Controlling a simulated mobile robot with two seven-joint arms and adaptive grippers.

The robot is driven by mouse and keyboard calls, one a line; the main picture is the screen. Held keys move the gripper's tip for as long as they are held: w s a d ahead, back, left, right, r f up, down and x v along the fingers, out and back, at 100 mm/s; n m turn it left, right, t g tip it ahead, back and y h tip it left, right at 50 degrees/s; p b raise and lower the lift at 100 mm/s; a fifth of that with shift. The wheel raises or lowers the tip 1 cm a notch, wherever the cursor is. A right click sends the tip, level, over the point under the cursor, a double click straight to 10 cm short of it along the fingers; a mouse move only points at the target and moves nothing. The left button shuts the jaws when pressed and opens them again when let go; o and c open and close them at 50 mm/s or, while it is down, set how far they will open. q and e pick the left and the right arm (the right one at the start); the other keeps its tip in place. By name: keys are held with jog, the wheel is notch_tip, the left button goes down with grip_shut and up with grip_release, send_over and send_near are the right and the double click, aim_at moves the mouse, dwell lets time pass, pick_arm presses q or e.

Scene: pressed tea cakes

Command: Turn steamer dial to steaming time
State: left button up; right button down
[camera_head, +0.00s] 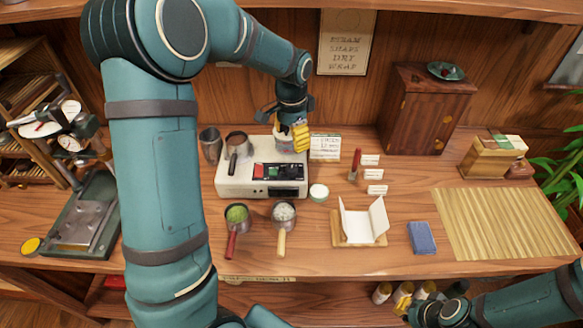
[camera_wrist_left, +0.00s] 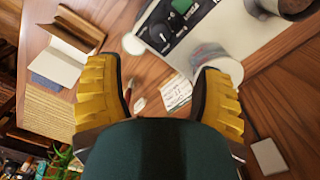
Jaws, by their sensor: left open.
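The steamer (camera_head: 232,188) is a white box on the counter with a dark control panel bearing green and red parts. In the left wrist view its panel (camera_wrist_left: 190,22) shows at the top, with a dark round knob (camera_wrist_left: 160,34) that looks like the dial. Its pointer setting is too small to read. My left gripper (camera_head: 300,137) is above the steamer's back right corner; its yellow fingers (camera_wrist_left: 158,78) are apart, with the knob beyond them and untouched. A white cylinder (camera_wrist_left: 222,65) shows beside one finger; contact is unclear. My right gripper (camera_head: 440,312) is low at the front right, its fingers unclear.
Metal cups (camera_head: 210,145) stand on or behind the steamer's left side. Two pans, one with green powder (camera_head: 237,214), sit in front. My left arm hides part of the counter.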

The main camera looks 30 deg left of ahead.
aim_at(291, 168)
pick_arm(q)
notch_tip(291, 168, down, 12)
jog(key=shift+f+b, duration=0.1)
jog(key=shift+b, duration=0.45)
grip_shut()
